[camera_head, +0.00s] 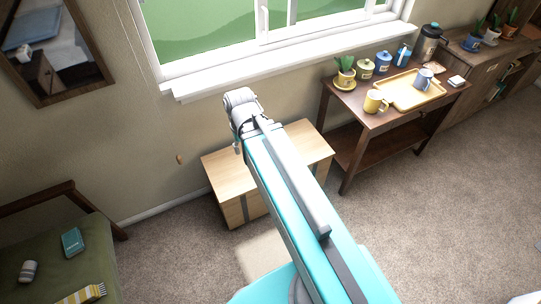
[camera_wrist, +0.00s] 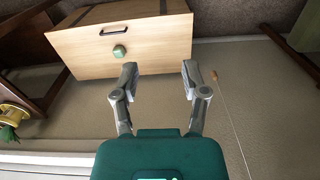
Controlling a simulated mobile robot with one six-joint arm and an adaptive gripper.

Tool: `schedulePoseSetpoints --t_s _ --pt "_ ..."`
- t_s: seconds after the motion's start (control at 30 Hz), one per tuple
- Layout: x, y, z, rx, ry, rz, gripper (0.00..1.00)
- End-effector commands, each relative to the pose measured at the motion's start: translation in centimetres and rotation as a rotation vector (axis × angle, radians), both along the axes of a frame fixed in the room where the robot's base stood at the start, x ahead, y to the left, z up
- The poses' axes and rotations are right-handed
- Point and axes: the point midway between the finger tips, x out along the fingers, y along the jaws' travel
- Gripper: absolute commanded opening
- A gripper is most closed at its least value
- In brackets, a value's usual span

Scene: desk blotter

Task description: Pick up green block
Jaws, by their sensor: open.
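A small green block (camera_wrist: 119,52) shows in the wrist view against the light wooden cabinet (camera_wrist: 160,45), just below a dark handle. My gripper (camera_wrist: 158,78) is open and empty, with its two fingers spread apart. The block lies beyond the fingertips, up and to the left of the gap between them, and nothing touches it. In the head view my arm reaches over the cabinet (camera_head: 225,175), and the block cannot be made out there. My gripper's fingers are not clear in that view.
A dark side table (camera_head: 350,110) with a yellow tray (camera_head: 408,92), mugs and a potted plant (camera_head: 345,72) stands right of the cabinet. A green-cushioned seat (camera_head: 60,250) is at the lower left. The wall and window (camera_head: 215,35) are behind. Carpet in front is clear.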

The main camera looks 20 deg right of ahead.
Motion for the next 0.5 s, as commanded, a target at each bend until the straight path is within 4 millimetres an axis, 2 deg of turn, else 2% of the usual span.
schedulePoseSetpoints --t_s 0.27,0.5 --pt "0.01 -0.01 0.00 0.000 0.000 0.000 0.57" --pt "0.24 -0.12 -0.62 -0.008 0.000 0.013 1.00"
